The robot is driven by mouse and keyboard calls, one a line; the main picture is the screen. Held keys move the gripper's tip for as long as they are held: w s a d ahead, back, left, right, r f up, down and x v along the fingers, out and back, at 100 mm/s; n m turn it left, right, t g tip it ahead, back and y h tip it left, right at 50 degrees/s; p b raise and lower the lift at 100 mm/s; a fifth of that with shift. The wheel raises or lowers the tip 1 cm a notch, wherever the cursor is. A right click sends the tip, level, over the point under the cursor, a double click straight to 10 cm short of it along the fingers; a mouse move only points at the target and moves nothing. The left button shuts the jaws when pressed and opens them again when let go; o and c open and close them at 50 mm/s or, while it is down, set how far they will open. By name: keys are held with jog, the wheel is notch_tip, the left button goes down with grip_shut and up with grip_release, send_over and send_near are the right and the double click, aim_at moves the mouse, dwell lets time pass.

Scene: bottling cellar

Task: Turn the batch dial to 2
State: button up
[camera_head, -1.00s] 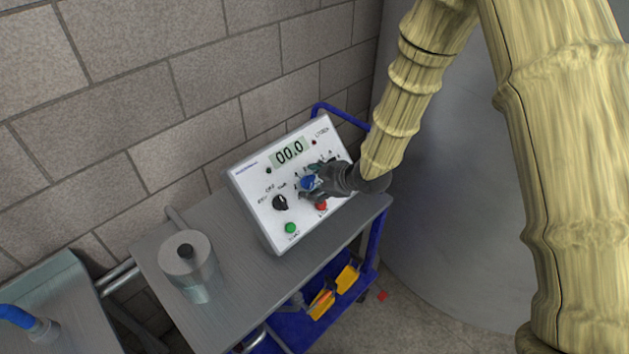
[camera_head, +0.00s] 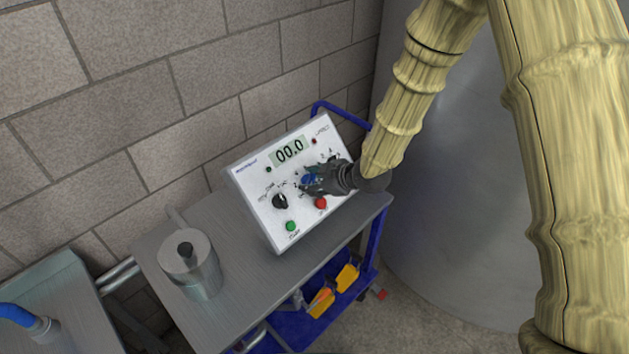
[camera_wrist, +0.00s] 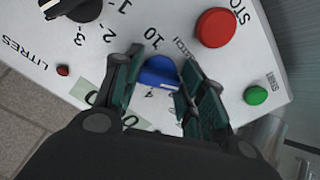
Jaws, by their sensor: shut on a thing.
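A blue dial (camera_head: 310,179) sits mid-panel on the white control box (camera_head: 258,222); it also shows in the wrist view (camera_wrist: 158,71), with a 10 and a 4 printed beside it. My gripper (camera_head: 312,183) is shut on this dial, its two fingers on opposite sides of it in the wrist view (camera_wrist: 157,84). The fingers and palm hide part of its scale, and I cannot tell which number it points at. A black dial with 1, 2 and 3 around it (camera_wrist: 78,8) is beside my gripper.
A red stop button (camera_head: 321,203) is just below my gripper. The display (camera_head: 289,151) reads 00.0. A metal canister (camera_head: 201,278) stands on the cart top (camera_head: 244,283).

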jog(key=m, duration=0.5)
jog(key=shift+b, duration=0.35)
jog(key=shift+s+a+m+t+b, duration=0.1)
jog(key=shift+m+t+b, duration=0.2)
jog(key=shift+m, duration=1.6)
jog(key=o, duration=1)
jog(key=shift+o, duration=0.2)
jog(key=v, duration=1.2)
jog(key=shift+a+r, duration=0.1)
jog(key=shift+r, duration=0.05)
